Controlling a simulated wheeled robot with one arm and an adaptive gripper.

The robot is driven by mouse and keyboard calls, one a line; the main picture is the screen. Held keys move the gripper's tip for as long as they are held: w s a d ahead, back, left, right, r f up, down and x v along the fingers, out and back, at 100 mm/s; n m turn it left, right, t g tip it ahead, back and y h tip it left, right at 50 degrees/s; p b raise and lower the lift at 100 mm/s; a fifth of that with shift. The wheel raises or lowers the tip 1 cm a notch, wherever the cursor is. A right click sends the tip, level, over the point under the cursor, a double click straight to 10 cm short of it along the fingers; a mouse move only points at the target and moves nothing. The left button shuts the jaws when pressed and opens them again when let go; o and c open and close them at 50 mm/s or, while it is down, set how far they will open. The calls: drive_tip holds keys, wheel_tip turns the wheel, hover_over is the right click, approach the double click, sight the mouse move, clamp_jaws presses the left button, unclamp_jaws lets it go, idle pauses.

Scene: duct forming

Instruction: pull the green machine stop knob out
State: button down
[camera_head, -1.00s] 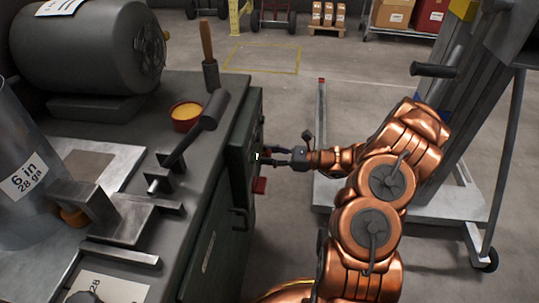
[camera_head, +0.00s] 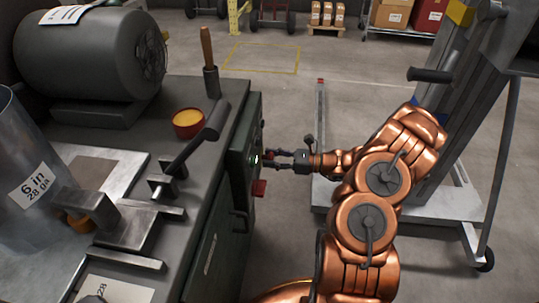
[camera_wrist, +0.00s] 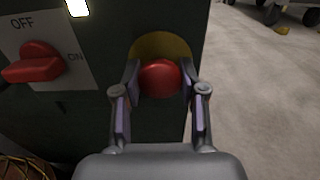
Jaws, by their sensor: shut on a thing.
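The stop knob (camera_wrist: 160,78) is a round red button in front of a yellow disc (camera_wrist: 178,46) on the machine's dark green panel (camera_wrist: 108,55). My gripper (camera_wrist: 160,88) is shut on the knob in the wrist view, with one finger on each side. In the head view my gripper (camera_head: 272,158) reaches the panel's right side from the right, and a bit of red shows at its fingertips. The green machine (camera_head: 215,215) stands at left. How far the knob stands out from the panel cannot be told.
A red OFF/ON switch (camera_wrist: 36,66) sits left of the knob; a bright lamp (camera_wrist: 77,7) is above. A motor (camera_head: 90,55), a yellow-filled red bowl (camera_head: 188,122) and a metal duct (camera_head: 30,190) rest on top. A lift (camera_head: 455,130) stands right of my arm.

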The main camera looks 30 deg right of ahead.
drive_tip(key=shift+d, duration=0.1)
drive_tip(key=c, duration=0.6)
unclamp_jaws()
drive_tip(key=shift+s, duration=0.1)
drive_tip(key=shift+c, duration=0.2)
drive_tip(key=v, duration=1.2)
